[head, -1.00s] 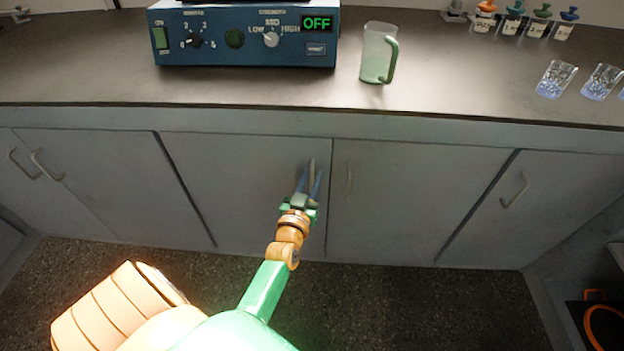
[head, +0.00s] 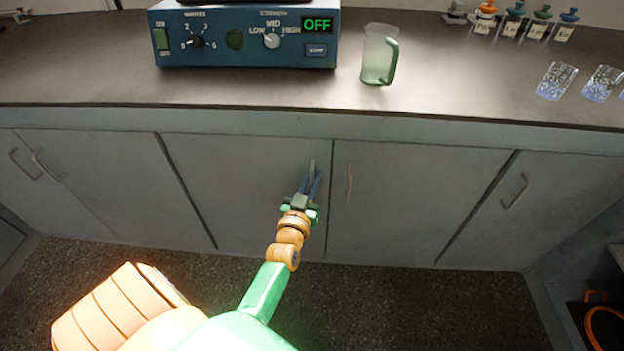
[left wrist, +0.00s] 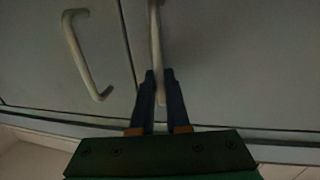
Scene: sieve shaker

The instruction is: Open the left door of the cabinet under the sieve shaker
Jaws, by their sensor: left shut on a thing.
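The left cabinet door (head: 245,185) under the sieve shaker (head: 245,35) looks shut, its face in line with the right door (head: 415,200). My left gripper (head: 312,180) is shut on the left door's handle (head: 312,164), near the seam between the doors. In the left wrist view the fingers (left wrist: 160,82) close around the lower part of that pale upright handle (left wrist: 156,35). The right door's handle (head: 350,180) is free; it also shows in the left wrist view (left wrist: 82,55). My right gripper is not in view.
A clear jug with a green handle (head: 379,55), clear cups (head: 556,80) and several small jars (head: 513,22) stand on the dark counter (head: 450,75). Other cabinet doors flank this pair. The speckled floor (head: 420,305) in front of the doors looks clear.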

